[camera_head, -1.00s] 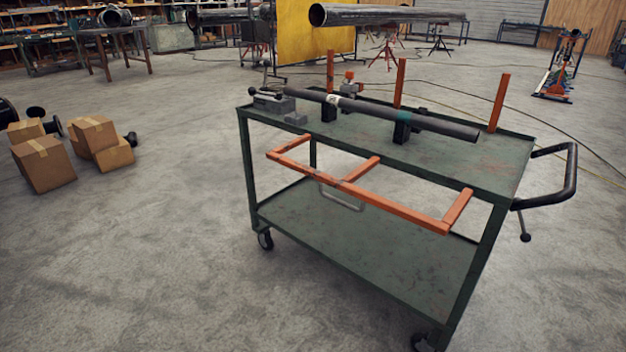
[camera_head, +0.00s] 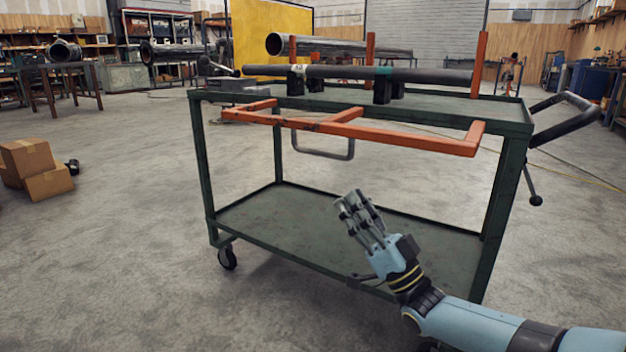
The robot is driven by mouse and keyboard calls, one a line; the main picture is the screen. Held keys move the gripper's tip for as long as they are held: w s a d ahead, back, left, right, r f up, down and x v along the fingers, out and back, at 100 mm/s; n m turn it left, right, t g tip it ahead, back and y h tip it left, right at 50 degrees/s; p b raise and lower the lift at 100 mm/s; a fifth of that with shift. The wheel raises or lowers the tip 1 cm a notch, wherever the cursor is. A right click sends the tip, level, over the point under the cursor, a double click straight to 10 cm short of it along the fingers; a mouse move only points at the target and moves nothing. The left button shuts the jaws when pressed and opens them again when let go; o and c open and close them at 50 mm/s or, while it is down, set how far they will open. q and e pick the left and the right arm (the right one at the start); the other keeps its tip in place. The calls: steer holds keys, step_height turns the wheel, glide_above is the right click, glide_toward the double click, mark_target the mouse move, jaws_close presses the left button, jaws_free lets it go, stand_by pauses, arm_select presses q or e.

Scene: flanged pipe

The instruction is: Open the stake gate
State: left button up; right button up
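The stake gate (camera_head: 385,134) is an orange frame: a long bar with short cross-pieces running back toward the cart's top. It sticks out level in front of the top shelf's near side. A grey loop handle (camera_head: 323,155) hangs below its bar. My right gripper (camera_head: 354,201) is in front of the cart, below the gate and to the right of the handle. It touches neither and holds nothing that I can see. Its fingers point up and to the left; how far apart they are is unclear. My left gripper is not in view.
The green cart (camera_head: 515,128) has a lower shelf behind my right gripper. A dark pipe (camera_head: 430,76) rests on black supports on its top, before upright orange stakes (camera_head: 480,62). A black push handle (camera_head: 565,122) is at the right. Floor on the left is clear up to cardboard boxes (camera_head: 48,185).

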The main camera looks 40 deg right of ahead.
mark_target(324, 154)
steer(key=x, duration=1)
steer(key=shift+w+a+r+b, duration=0.1)
steer(key=shift+w+r+b, duration=0.1)
steer(key=shift+r+b, duration=0.1)
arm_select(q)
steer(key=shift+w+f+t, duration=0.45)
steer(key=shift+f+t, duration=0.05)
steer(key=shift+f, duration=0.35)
arm_select(e)
jaws_close()
